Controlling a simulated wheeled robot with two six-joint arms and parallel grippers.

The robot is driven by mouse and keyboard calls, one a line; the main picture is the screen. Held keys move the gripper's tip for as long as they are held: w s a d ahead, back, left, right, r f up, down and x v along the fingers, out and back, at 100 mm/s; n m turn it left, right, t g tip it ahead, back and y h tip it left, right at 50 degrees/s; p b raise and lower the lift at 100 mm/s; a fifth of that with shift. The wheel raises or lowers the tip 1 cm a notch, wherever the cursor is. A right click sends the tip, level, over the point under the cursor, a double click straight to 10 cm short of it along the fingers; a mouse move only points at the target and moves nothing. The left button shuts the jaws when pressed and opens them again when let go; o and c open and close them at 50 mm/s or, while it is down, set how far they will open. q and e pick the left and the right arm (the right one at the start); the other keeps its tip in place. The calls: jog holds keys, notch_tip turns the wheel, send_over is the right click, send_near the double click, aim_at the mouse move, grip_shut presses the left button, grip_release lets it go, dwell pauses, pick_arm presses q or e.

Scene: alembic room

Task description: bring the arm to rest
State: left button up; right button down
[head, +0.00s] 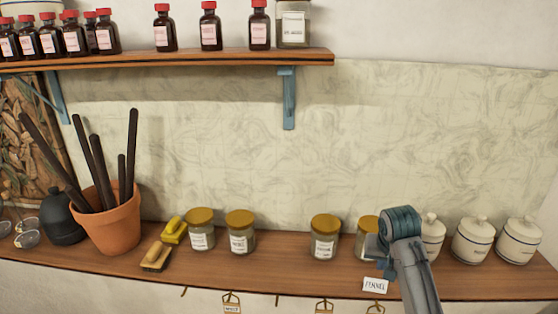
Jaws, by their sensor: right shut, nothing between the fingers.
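My right arm comes in from the lower right, and my right gripper (377,246) is over the right part of the wooden counter (290,270). It is shut and empty. It hides part of a gold-lidded jar (366,226) behind it and part of a white canister (434,232). I cannot tell from this view whether it touches the jar. A small white label card (375,285) is at the counter's front edge just below the gripper. My left gripper is not in view.
Gold-lidded jars (325,246) and white lidded canisters (472,244) line the counter. Two brushes (156,256), a terracotta pot (112,226) of dark rods and a dark round bottle (62,218) stand left. A shelf (200,58) above holds red-capped bottles (209,30). Counter between jars is clear.

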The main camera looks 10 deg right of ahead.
jog(key=s+a+f+n, duration=0.25)
jog(key=s+f, duration=0.45)
jog(key=s, duration=0.5)
jog(key=s+a+f+n, duration=0.25)
jog(key=s+f, duration=0.45)
jog(key=s, duration=0.5)
jog(key=s+a, duration=0.2)
jog(key=s, duration=0.8)
notch_tip(320, 180, down, 39)
jog(key=d+g+b, duration=0.1)
jog(key=d+b, duration=0.2)
jog(key=b, duration=0.5)
pick_arm(q)
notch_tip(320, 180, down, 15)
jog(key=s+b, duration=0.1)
jog(key=b, duration=0.5)
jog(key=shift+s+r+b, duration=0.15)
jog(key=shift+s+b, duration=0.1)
jog(key=shift+b, duration=0.05)
pick_arm(e)
jog(key=s+f, duration=0.9)
jog(key=f, duration=0.3)
jog(key=s+f+g, duration=0.1)
jog(key=s+f, duration=0.8)
jog(key=f, duration=0.4)
jog(key=shift+s+d+y, duration=0.4)
